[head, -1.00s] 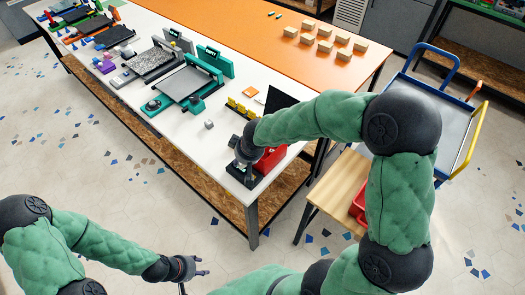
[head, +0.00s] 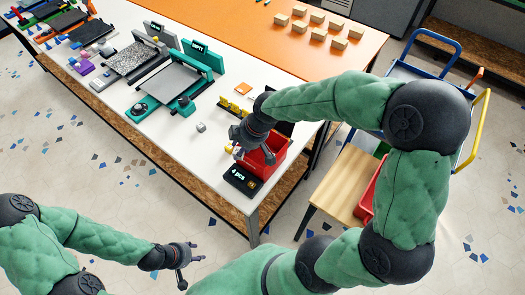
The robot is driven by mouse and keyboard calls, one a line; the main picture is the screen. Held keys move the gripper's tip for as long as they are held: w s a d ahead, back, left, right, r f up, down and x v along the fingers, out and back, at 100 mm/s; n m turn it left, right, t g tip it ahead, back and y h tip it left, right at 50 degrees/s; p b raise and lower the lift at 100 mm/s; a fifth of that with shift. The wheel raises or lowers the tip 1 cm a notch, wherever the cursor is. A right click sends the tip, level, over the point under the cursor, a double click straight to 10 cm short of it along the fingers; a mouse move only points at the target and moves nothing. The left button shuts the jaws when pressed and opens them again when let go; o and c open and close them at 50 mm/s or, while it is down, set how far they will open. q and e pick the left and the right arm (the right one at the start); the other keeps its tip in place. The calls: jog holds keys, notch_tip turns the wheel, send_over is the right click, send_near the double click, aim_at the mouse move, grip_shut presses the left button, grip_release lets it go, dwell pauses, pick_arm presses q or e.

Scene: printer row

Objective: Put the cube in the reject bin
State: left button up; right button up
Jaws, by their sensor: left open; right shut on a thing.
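My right gripper (head: 237,150) hangs over the white table, just left of a red bin (head: 270,160) at the table's near corner. It is shut on a small yellowish thing (head: 229,149), mostly hidden by the fingers, so I cannot tell its shape. A small grey cube (head: 201,127) sits on the white table, left of the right gripper. My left gripper (head: 187,266) is open and empty, low over the floor, away from the table. I cannot read a reject label on any bin.
A black display (head: 241,178) reading "4 pcs" stands before the red bin. A black holder with yellow pieces (head: 235,108) is behind the gripper. Teal printer (head: 170,85) stands left. Another red bin (head: 366,198) rests on a wooden stand (head: 335,190). A blue-yellow cart stands right.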

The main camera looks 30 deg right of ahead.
jog(key=w+d+f+b, duration=0.1)
jog(key=d+f, duration=0.2)
jog(key=f, duration=0.1)
jog(key=d+f+b, duration=0.1)
jog(key=d+f, duration=0.2)
jog(key=w+d+f+b, duration=0.1)
jog(key=d+f+b, duration=0.1)
jog(key=d+f, duration=0.2)
jog(key=shift+w+d+f, duration=0.1)
jog(key=shift+w+f, duration=0.2)
jog(key=shift+f+b, duration=0.4)
jog(key=shift+b, duration=0.1)
jog(key=shift+f, duration=0.15)
jog(key=o, duration=0.8)
